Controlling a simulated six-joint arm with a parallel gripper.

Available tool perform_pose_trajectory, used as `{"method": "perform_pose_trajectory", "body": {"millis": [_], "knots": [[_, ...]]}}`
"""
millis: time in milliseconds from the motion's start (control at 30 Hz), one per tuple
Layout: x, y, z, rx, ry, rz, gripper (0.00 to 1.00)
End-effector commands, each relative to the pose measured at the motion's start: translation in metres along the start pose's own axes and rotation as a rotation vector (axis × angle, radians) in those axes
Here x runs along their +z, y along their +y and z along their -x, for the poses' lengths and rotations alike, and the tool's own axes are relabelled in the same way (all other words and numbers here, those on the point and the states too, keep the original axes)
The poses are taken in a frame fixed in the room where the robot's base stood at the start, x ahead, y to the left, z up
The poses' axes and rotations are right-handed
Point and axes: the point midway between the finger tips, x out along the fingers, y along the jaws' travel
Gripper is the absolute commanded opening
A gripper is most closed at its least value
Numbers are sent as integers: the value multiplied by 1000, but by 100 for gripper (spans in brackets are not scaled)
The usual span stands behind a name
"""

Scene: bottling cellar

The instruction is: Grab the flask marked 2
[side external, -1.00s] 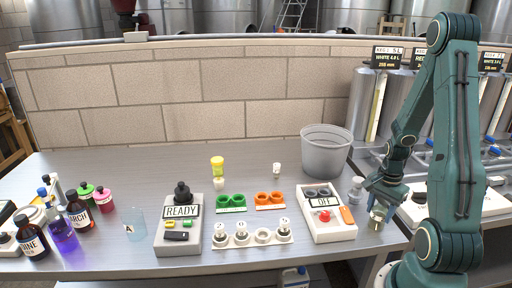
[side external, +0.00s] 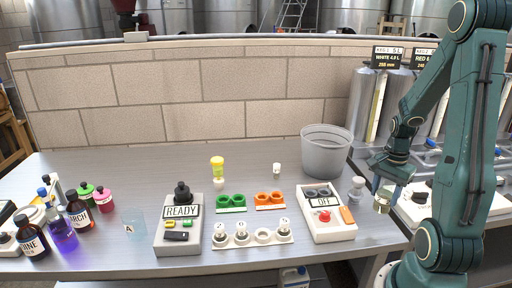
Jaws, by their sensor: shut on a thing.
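My gripper (side external: 386,188) is at the right, in the air near the right edge of the bench. It is shut on a small pale flask (side external: 382,205) that hangs below the fingers; any mark on it is too small to read. A white rack (side external: 252,244) stands at the front middle of the bench. Small flasks with marked tops stand in it: one at the left (side external: 220,236), one beside it (side external: 241,232) and one at the right end (side external: 283,226). Their numbers are too small to read surely. The rack's third hole looks empty.
A box marked OFF (side external: 328,230) with a red button and a grey bucket (side external: 326,152) stand left of my gripper. A small clear bottle (side external: 356,189) is close by. A READY box (side external: 180,225), green holder (side external: 231,208) and orange holder (side external: 270,206) are further left.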

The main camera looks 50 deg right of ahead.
Motion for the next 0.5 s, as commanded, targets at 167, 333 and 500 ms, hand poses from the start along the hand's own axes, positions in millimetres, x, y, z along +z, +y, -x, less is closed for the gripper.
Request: {"method": "perform_pose_trajectory", "body": {"millis": [167,333,500], "knots": [[-1,-1,37,-6,6,0,20],[-1,-1,72,-6,6,0,20],[-1,-1,102,-5,5,0,20]]}}
